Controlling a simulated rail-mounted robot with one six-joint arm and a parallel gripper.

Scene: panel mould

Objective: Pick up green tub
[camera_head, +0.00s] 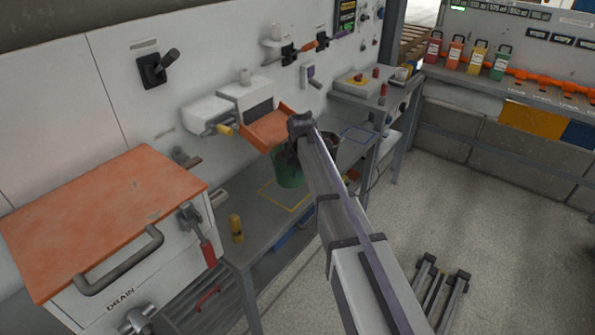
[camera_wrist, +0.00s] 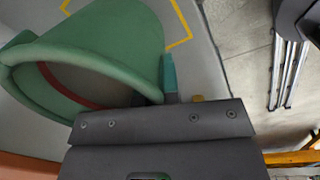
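The green tub (camera_head: 289,172) is at the bench, partly hidden behind my arm in the head view. In the wrist view the tub (camera_wrist: 110,32) fills the upper left, with its open mouth and a red band inside showing. My gripper (camera_wrist: 169,78) is right at the tub. One teal finger shows beside the tub's wall, close to or touching it. The other finger is hidden, so I cannot tell whether the gripper is open or shut on the wall.
A grey bench (camera_head: 258,215) with a yellow outline lies under the tub. An orange-topped cabinet (camera_head: 105,215) stands at left, and an orange tilted flap (camera_head: 268,130) is just behind the tub. A yellow object (camera_head: 236,228) stands on the bench. Open floor (camera_head: 480,215) lies to the right.

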